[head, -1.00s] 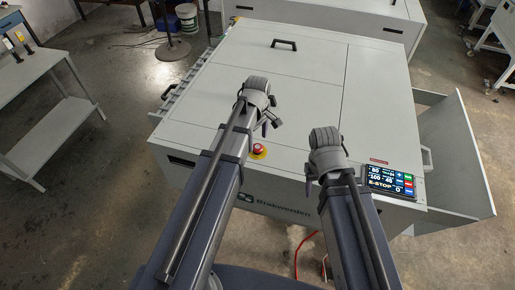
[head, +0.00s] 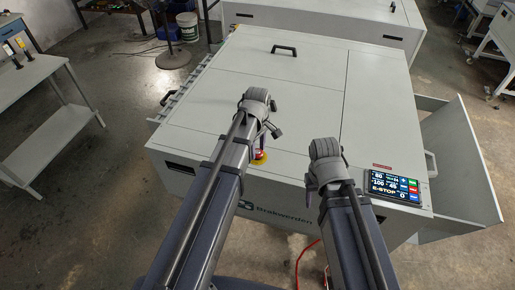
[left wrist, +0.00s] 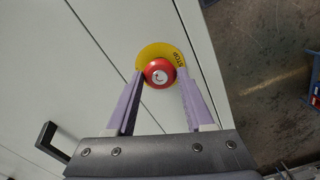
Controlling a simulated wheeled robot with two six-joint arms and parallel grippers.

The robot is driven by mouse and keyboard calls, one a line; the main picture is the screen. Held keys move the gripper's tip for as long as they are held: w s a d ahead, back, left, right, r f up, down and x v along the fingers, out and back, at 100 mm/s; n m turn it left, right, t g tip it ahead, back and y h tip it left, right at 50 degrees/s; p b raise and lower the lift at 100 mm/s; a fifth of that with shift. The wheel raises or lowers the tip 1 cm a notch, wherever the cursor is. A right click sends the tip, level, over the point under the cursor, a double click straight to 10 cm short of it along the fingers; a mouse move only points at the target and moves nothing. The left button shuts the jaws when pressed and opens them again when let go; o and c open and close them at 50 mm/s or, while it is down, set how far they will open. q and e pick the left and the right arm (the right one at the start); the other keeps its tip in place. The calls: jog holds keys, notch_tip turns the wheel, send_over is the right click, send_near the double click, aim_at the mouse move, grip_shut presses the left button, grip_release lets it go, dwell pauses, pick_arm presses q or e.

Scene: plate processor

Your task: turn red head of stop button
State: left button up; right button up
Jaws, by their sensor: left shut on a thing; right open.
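The stop button's red head (left wrist: 160,72) sits on a yellow disc (left wrist: 153,51) marked STOP, on the light grey machine top. In the left wrist view, my left gripper (left wrist: 163,79) has its two purple fingers on either side of the red head and is shut on it. My right gripper (head: 311,181) is open and empty above the machine's front edge, left of the display.
A lit display (head: 395,186) reading E-STOP lies at the machine's front right corner. A black handle (head: 284,49) stands on the panelled top (head: 300,90). An open grey side panel (head: 462,165) sticks out on the right. The top around the button is mostly clear.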

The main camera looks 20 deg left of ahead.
pick_arm(q)
grip_shut()
jog(key=shift+m, duration=3.7)
jog(key=o, duration=0.8)
grip_release()
